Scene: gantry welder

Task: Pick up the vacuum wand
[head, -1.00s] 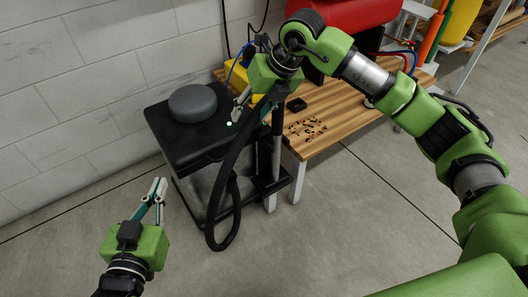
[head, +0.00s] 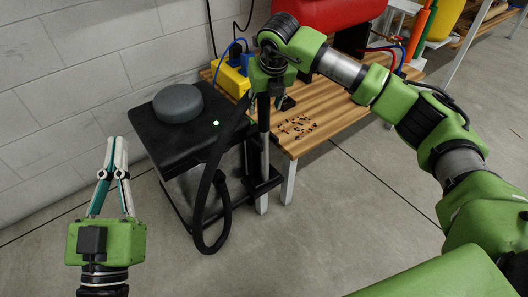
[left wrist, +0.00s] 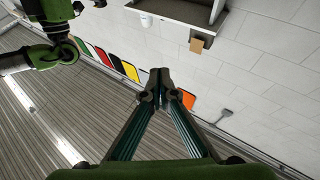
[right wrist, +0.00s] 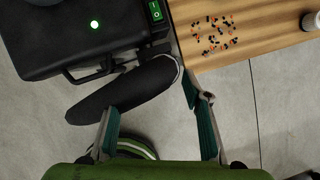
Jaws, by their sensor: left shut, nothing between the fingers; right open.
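The vacuum wand (head: 264,116) is a dark upright tube at the front right corner of the black vacuum unit (head: 165,140). A black hose (head: 204,190) hangs in a loop beside it. My right gripper (head: 270,92) is above the wand's top. In the right wrist view, my right gripper (right wrist: 155,102) is open, its fingers on either side of a thick black piece (right wrist: 135,86), seemingly the wand's top or hose; I cannot tell if they touch it. My left gripper (head: 118,142) is shut and empty, left of the unit; it also shows in the left wrist view (left wrist: 161,82).
A wooden bench (head: 330,110) with small scattered parts (head: 297,127) stands right of the unit. A yellow box (head: 235,78) and a red tank (head: 325,12) are behind. A block wall (head: 90,70) is at left. The floor in front (head: 330,220) is clear.

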